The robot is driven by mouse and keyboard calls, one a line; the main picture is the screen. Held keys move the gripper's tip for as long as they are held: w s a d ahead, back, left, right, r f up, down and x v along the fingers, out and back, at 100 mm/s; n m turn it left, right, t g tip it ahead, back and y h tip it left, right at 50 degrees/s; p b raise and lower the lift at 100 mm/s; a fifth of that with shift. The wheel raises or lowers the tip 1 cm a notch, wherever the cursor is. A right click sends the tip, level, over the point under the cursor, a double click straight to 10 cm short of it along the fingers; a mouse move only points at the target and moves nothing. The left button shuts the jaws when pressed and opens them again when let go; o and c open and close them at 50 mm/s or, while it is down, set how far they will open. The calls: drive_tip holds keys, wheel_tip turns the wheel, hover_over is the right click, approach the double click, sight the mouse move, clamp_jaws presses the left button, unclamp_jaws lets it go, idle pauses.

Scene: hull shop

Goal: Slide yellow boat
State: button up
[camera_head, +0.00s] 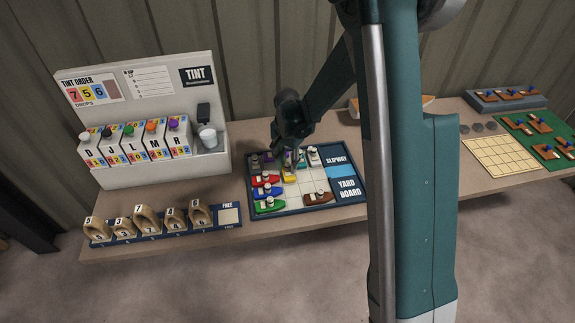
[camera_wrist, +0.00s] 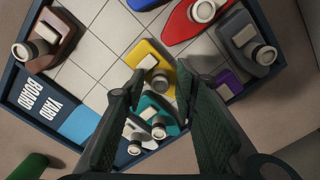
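The yellow boat (camera_wrist: 149,56) has a white block and a round peg on its deck. It stands on the white grid of the yard board (camera_head: 276,210) and also shows in the head view (camera_head: 289,174), partly hidden by my gripper. My gripper (camera_wrist: 160,75) is open, pointing down over the board. Its fingertips lie on either side of the yellow boat's near end in the wrist view, with no clear contact visible. A teal boat (camera_wrist: 172,124) shows between the fingers, closer to the palm.
A white boat (camera_wrist: 129,127) and a purple boat (camera_wrist: 228,83) flank the fingers. Grey (camera_wrist: 249,43), red (camera_wrist: 183,22), blue (camera_wrist: 145,4) and brown (camera_wrist: 49,40) boats share the board. Bare grid cells lie between the yellow and brown boats. The blue slipway (camera_wrist: 78,126) is at the board's edge.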

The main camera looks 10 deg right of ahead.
drive_tip(key=shift+c, duration=0.7)
clamp_jaws()
drive_tip(key=s+b, duration=0.2)
drive_tip(key=s, duration=1.1)
drive_tip(key=shift+f, duration=0.1)
drive_tip(key=shift+o, duration=0.2)
unclamp_jaws()
drive_tip(key=shift+o, duration=0.5)
wheel_tip(320, 180, up, 12)
idle(0.4)
